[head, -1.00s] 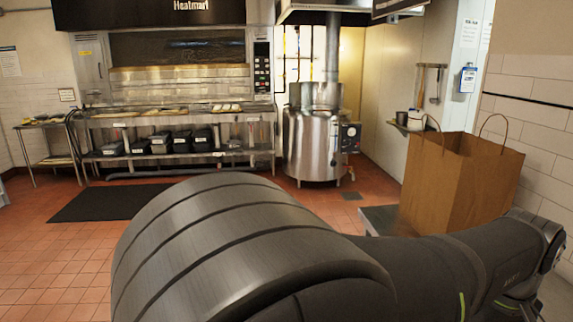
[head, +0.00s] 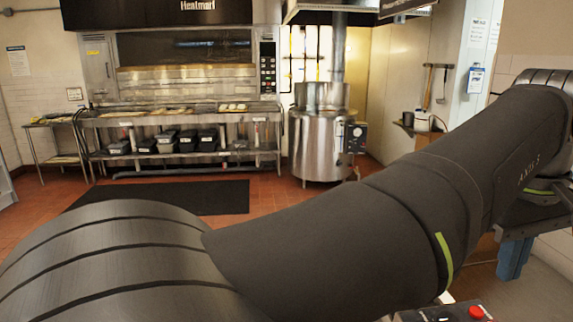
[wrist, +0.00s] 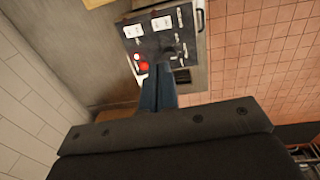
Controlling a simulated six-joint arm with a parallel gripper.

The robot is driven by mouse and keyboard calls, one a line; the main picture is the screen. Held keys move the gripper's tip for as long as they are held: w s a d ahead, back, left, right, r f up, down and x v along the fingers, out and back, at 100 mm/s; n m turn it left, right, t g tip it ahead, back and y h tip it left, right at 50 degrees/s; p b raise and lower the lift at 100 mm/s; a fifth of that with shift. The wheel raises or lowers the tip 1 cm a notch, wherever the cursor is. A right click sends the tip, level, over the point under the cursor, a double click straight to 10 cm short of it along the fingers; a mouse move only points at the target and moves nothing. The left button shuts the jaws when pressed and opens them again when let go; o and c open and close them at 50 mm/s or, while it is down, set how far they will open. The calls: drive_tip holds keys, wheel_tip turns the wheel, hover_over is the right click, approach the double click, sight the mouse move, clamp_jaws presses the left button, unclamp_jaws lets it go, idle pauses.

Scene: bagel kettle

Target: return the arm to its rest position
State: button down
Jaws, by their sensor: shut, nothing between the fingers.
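My arm crosses the head view from the lower left to the right edge. My gripper (head: 512,270) hangs at the far right of the head view, its blue fingers pointing down, and is partly cut off by the arm and wrist. In the wrist view my gripper (wrist: 158,75) shows as two blue fingers pressed together with nothing between them. Beyond the fingertips in the wrist view is a dark control panel (wrist: 165,40) with labels and a red button (wrist: 139,66).
The panel's red button also shows at the bottom of the head view (head: 476,311). The brown paper bag (head: 485,262) is mostly hidden behind my arm. A steel kettle (head: 318,140) and an oven rack (head: 180,132) stand at the back. The tiled floor ahead holds a black mat (head: 165,196).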

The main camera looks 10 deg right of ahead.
drive_tip(key=shift+s+a+r, duration=0.15)
drive_tip(key=shift+a+r, duration=0.6)
drive_tip(key=shift+r, duration=0.15)
